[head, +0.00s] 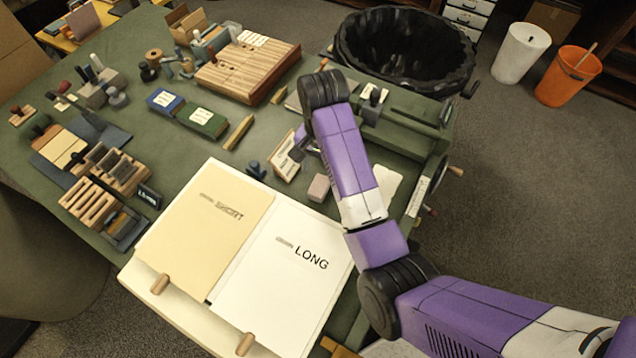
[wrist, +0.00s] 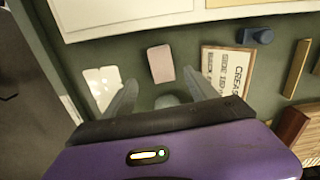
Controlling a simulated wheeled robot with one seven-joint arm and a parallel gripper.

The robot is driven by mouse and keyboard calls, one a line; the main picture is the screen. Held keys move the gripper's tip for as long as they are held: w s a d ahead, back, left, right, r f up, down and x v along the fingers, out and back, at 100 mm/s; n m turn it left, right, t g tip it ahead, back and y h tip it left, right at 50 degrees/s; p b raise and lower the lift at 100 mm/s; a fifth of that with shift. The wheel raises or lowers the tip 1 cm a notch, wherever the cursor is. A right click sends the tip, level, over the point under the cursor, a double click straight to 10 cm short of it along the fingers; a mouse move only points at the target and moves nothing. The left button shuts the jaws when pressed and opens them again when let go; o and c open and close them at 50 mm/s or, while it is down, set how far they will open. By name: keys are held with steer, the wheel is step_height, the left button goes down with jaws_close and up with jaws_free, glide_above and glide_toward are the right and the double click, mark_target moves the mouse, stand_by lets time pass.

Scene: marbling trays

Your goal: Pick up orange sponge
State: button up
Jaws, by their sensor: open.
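I see nothing clearly orange and sponge-like on the table. A small pale pink block (head: 318,188) lies flat on the green table, just behind the board marked LONG. In the wrist view the pink block (wrist: 160,64) lies beyond my fingertips, between their lines and apart from them. My gripper (wrist: 163,92) is open, its two grey fingers spread above the table. A small rounded grey shape shows between them; I cannot tell what it is. In the head view my purple arm hides most of the gripper.
A framed card (wrist: 225,75) and a dark blue piece (wrist: 258,36) lie right of the block in the wrist view; a pale sheet (wrist: 101,85) lies left. The SHORT and LONG boards (head: 290,265) fill the front. An orange bin (head: 568,76) stands on the floor.

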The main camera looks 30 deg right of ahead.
mark_target(320, 184)
steer(key=shift+w+f+p, duration=0.2)
steer(key=shift+f+p, duration=0.35)
steer(key=shift+f, duration=3.3)
steer(key=c, duration=0.9)
